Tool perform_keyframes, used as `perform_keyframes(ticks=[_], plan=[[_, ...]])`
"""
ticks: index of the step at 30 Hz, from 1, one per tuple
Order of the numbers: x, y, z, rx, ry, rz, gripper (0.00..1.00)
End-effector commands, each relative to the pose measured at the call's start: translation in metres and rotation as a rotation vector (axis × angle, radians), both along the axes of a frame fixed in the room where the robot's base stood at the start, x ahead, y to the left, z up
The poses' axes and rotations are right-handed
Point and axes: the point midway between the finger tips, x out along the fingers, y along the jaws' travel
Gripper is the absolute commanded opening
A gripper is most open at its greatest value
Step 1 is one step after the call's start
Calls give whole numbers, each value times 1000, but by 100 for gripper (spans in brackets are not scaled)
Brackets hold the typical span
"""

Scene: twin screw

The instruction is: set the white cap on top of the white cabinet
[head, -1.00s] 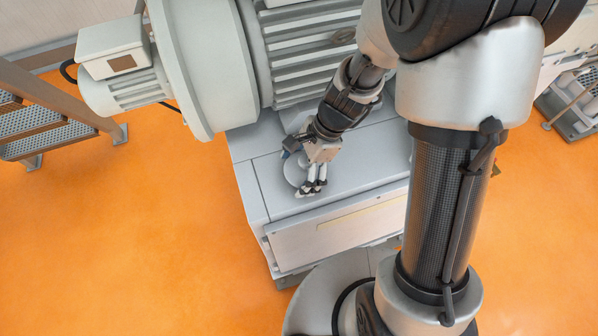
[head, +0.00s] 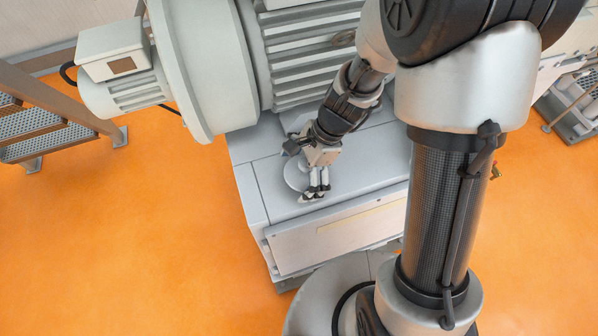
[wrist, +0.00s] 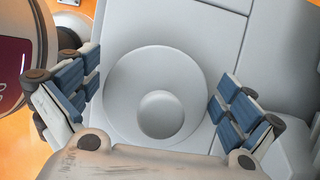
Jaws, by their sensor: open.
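The white cap (wrist: 128,88) is a round, flat disc with a round knob in its middle. It lies flat on the top of the white cabinet (head: 370,160). In the head view the cap (head: 292,176) shows only in part, behind my gripper (head: 315,193). In the wrist view my gripper (wrist: 163,97) is open, with blue-padded fingers on the left and right of the cap and a gap on each side. Nothing is held between them.
A large ribbed motor (head: 310,50) stands behind the cabinet top, with a big round flange (head: 195,65) at the left. Metal steps (head: 45,130) stand at the far left on the orange floor (head: 130,240). The cabinet top is clear to the right of the cap.

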Motion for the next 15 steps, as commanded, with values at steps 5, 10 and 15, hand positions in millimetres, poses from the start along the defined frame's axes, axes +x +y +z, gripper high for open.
perform_keyframes(ticks=[5,10,15], plan=[[1,-1,9,0,-1,0,100],[5,-12,39,1,-3,-3,100],[9,-26,75,0,-4,-3,100]])
